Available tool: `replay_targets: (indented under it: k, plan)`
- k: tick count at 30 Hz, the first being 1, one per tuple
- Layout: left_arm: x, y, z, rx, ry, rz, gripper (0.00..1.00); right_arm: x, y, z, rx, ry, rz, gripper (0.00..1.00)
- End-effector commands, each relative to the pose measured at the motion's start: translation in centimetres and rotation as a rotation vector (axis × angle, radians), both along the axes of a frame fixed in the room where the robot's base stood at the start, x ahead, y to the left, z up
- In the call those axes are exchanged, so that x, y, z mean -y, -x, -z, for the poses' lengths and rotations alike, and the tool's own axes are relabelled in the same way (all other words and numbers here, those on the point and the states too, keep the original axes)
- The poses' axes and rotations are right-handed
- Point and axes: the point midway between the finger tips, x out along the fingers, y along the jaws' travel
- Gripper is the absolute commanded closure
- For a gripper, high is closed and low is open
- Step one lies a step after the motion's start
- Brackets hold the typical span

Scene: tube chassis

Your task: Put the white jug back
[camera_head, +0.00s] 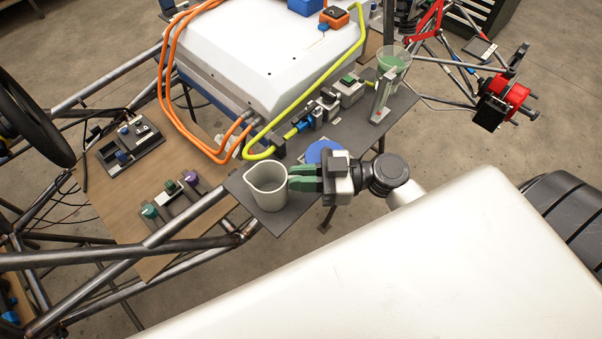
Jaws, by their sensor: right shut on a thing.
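The white jug (267,187) is upright at the near left end of a dark grey shelf (375,132), its spout toward the upper left. I cannot tell whether its base touches the shelf. My right gripper (291,178), with green fingers, reaches in from the right and is shut on the jug's right side. A blue round spot (325,151) lies on the shelf just behind the gripper and is partly hidden by it. My left gripper is not in view.
A clear greenish container (393,62) stands at the shelf's far right. Blue and grey fittings (318,112) line the shelf's back. A white box (262,50) with orange and yellow cables stands behind. Steel tubes (190,222) run at left, beside a brown board with small parts.

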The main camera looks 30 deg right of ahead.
Motion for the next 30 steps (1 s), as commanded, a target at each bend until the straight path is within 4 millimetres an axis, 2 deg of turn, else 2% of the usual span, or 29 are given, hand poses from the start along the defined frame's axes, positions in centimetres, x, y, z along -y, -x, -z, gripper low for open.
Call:
replay_targets:
  k: [4, 5, 9, 23, 26, 30]
  plan:
    - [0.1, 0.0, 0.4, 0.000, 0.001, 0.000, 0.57, 0.0, 0.0, 0.2, 0.001, 0.000, 0.000, 1.00]
    - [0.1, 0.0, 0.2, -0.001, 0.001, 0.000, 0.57, 0.0, 0.0, 0.1, 0.001, 0.000, 0.000, 0.83]
    - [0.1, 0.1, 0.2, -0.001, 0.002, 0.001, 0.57, 0.0, 0.0, 0.1, 0.000, 0.001, 0.000, 0.62]
    - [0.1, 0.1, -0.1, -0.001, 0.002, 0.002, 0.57, 0.0, 0.0, -0.1, 0.000, 0.001, 0.001, 0.62]
    - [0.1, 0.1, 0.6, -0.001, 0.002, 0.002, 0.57, 0.8, 0.3, 0.3, 0.000, 0.003, 0.003, 0.62]
    - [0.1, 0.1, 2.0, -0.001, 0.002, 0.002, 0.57, 3.2, 1.5, 0.5, -0.001, 0.005, 0.001, 0.62]
